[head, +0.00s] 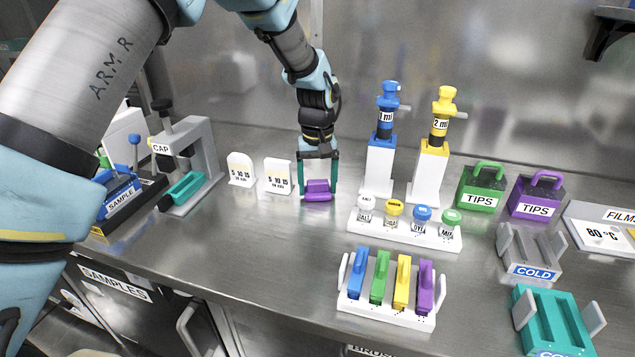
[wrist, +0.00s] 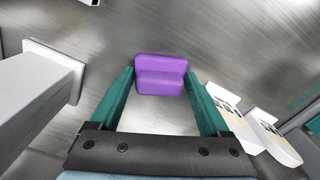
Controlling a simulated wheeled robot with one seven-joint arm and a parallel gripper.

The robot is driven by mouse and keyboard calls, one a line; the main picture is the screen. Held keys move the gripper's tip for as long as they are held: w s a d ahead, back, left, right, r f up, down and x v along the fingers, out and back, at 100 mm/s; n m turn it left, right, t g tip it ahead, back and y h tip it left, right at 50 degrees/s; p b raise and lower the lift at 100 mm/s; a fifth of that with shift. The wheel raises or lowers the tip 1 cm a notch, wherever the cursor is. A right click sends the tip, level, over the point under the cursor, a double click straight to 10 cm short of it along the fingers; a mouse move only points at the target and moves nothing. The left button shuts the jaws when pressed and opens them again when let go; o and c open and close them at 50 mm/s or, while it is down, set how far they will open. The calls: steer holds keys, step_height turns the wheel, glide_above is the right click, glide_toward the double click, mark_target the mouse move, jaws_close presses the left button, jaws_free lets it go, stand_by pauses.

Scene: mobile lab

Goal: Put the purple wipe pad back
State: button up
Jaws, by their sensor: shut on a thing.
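The purple wipe pad (head: 318,187) is a small purple block with a raised grip. It is at the steel bench top, right of two white cards. My gripper (head: 318,191) points down, with its two teal fingers on either side of the pad. In the wrist view the pad (wrist: 160,82) sits between the fingertips of my gripper (wrist: 161,76), which is shut on it. I cannot tell whether the pad touches the bench.
White cards (head: 278,176) stand close left. Blue (head: 380,150) and yellow (head: 430,165) dispensers on white stands are right. A vial rack (head: 375,226) and a rack of coloured blocks (head: 350,305) are in front. Green (head: 482,187) and purple (head: 535,197) TIPS boxes stand farther right.

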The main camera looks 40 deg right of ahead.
mark_target(317, 182)
steer(key=o, duration=1)
step_height(317, 182, up, 12)
steer(key=shift+b, duration=0.8)
